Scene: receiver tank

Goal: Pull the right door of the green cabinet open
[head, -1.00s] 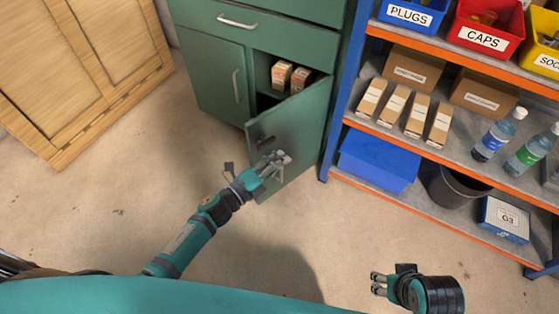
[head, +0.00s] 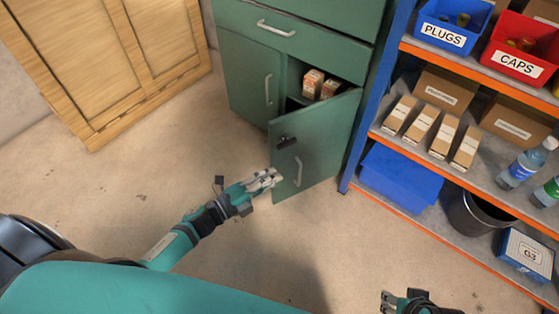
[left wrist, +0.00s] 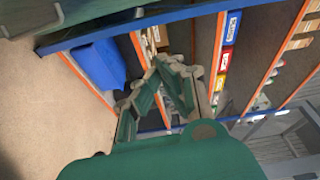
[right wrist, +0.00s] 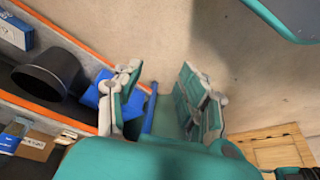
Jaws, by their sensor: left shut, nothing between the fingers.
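The green cabinet (head: 245,62) stands at the top middle of the head view. Its right door (head: 325,140) is partly open, swung out from its right side, with a silver handle (head: 298,172) and a small dark fitting (head: 286,142) on its face. My left gripper (head: 277,178) is shut and empty at the door's free left edge, low down, overlapping that edge in the picture; I cannot tell if they touch. In the left wrist view its fingers (left wrist: 176,66) come together. My right gripper (right wrist: 160,95) is open and empty, partly cut off at the head view's bottom edge.
Small boxes (head: 320,85) stand inside the cabinet behind the open door. The left door (head: 248,75) is closed. A blue-and-orange shelf (head: 440,165) with bins, cartons and bottles stands close on the right. Wooden panels (head: 110,60) stand on the left. The floor in front is clear.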

